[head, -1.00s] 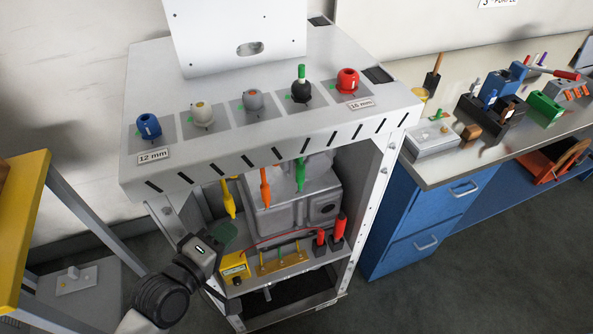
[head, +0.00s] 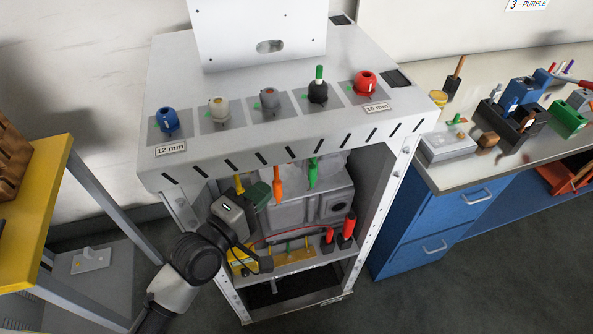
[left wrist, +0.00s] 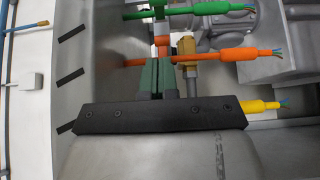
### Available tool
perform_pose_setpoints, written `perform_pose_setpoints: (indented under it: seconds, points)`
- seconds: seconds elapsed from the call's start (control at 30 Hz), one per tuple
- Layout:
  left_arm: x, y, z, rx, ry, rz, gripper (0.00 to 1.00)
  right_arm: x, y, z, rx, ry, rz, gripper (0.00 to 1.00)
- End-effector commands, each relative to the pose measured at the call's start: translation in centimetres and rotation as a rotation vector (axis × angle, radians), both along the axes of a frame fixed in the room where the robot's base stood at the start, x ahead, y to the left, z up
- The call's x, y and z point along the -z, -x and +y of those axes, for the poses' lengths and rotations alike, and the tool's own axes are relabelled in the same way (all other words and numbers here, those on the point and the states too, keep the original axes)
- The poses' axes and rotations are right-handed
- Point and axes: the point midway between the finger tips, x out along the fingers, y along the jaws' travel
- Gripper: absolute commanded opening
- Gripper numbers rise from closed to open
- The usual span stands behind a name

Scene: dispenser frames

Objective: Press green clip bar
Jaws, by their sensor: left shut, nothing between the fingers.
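A green cable end (head: 312,173) hangs under the top of the grey cabinet, right of an orange one (head: 277,182) and a yellow one (head: 239,184). The green cable end (left wrist: 215,8) also shows at the top of the left wrist view, with the orange one (left wrist: 225,55) below it. I cannot make out a clip bar clearly. My left gripper (head: 265,193) has dark green fingers, shut and empty, beside the orange cable end. In the left wrist view its fingertips (left wrist: 157,62) are just below the orange cable and apart from the green one. My right gripper is not in view.
The grey cabinet top (head: 220,75) carries a row of coloured knobs above the hanging cables. Inside are a grey housing (head: 335,205), red plugs (head: 348,226) and a brass strip (head: 290,256). A yellow table (head: 40,220) stands left and a blue drawer unit (head: 430,215) right.

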Motion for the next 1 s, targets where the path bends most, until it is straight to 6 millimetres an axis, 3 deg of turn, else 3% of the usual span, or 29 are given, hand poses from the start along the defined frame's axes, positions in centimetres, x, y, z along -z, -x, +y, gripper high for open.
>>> perform_pose_setpoints:
  seconds: [0.23,0.5,1.0]
  points:
    - [-0.3,-4.3,-3.2,0.001,0.001,-0.001,0.00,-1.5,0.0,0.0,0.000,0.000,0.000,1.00]
    - [-0.1,-4.5,-6.4,0.000,-0.001,0.001,0.00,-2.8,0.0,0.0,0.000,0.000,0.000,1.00]
    - [0.0,-4.6,-6.9,-0.001,0.000,0.000,0.00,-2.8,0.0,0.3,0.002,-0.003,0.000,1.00]
